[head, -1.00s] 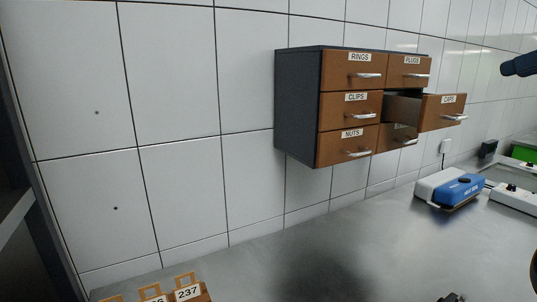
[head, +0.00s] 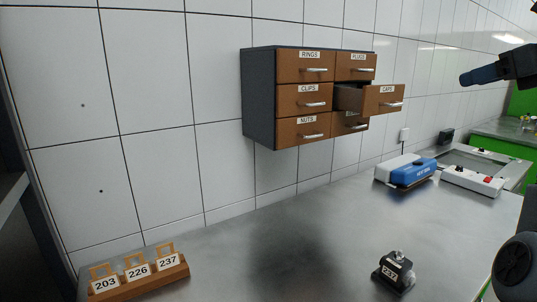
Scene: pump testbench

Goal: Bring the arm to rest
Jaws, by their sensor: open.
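My gripper (head: 482,75) shows as a dark, bluish end at the upper right edge of the head view. It points left and is in the air, to the right of the wall cabinet and apart from it. It is open and no object shows in it. The gap between its fingers is not clear at this angle. The rest of my arm is mostly cut off by the frame edge. A dark rounded part (head: 515,265), likely of my arm, stands at the lower right edge.
A wall cabinet (head: 258,100) has its CAPS drawer (head: 383,99) pulled out; other drawers look shut. On the steel bench (head: 260,255) stand a wooden rack (head: 140,283) with number tags, a dark block (head: 393,275), a blue-white device (head: 405,171) and a switch box (head: 472,180). The bench middle is clear.

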